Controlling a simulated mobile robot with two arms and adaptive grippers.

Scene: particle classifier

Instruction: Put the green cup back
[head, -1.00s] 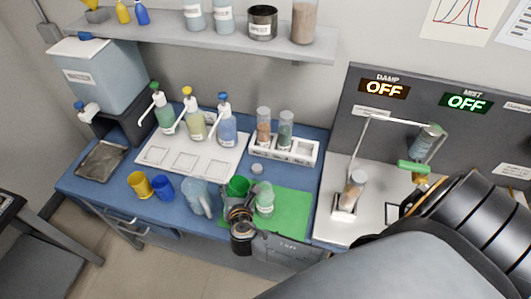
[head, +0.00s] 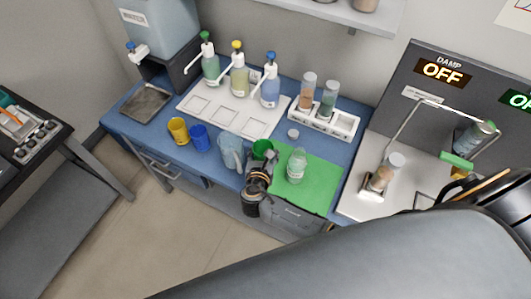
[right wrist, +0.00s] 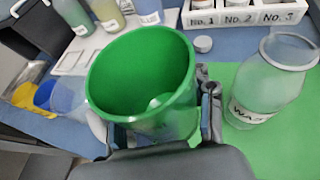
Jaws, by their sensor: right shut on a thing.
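The green cup (head: 262,150) is at the front of the blue bench, between the clear pitcher (head: 231,152) and the clear bottle (head: 297,166). My right gripper (head: 260,167) is shut on it from the front. In the right wrist view the green cup (right wrist: 140,75) is upright to slightly tilted, its open rim toward the camera, with the fingers at its near side. Whether its base touches the bench is hidden. A yellow cup (head: 178,131) and a blue cup (head: 200,138) stand left of the pitcher. My left gripper is not in view.
The bottle stands on a green mat (head: 318,185). Behind are a white tray (head: 225,122) with several pump bottles and a white rack (head: 345,124) with tubes. A small white cap (head: 293,134) lies behind the mat. A dark tray (head: 146,104) is at the left.

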